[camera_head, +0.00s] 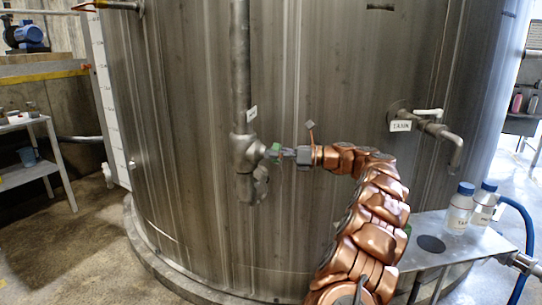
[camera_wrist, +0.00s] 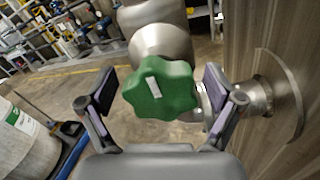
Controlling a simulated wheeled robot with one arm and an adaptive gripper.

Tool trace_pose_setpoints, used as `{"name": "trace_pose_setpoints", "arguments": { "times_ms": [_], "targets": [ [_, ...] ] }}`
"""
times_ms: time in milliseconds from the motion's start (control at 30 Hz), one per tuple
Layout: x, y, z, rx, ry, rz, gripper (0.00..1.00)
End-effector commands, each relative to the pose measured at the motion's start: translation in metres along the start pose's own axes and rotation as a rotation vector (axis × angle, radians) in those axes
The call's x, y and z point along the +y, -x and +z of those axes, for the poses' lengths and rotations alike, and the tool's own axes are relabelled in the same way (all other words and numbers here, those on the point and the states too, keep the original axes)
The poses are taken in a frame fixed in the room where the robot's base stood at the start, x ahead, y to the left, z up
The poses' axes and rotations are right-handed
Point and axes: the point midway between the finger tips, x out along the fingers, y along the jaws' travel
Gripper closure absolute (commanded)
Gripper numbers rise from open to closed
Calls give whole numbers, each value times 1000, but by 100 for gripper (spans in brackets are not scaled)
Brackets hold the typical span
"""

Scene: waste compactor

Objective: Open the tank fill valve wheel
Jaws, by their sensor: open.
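The green valve wheel (camera_wrist: 160,88) sits on a metal valve body in the middle of the wrist view. It has a lobed rim and a small pale label on its face. In the head view only a bit of the green wheel (camera_head: 276,148) shows at the pipe. My gripper (camera_wrist: 160,92) is open, with one dark finger on each side of the wheel. I cannot tell whether the fingers touch it. In the head view my gripper (camera_head: 285,154) reaches the wheel from the right.
The vertical pipe (camera_head: 241,70) runs down the large metal tank (camera_head: 330,80). A side tap (camera_head: 437,131) sticks out at the right. Below it, a metal shelf (camera_head: 470,250) holds two bottles (camera_head: 461,208). A shelf rack (camera_head: 30,172) stands at the left. Floor at the lower left is clear.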

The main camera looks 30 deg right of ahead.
Motion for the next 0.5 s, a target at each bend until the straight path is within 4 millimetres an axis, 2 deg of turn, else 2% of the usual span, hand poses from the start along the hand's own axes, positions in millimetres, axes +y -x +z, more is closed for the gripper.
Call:
{"name": "trace_pose_setpoints", "arguments": {
  "times_ms": [300, 500],
  "targets": [
    [-1, -6, 0, -1, -1, -2, 9],
    [-1, -5, 0, -1, -1, -2, 28]
  ]
}}
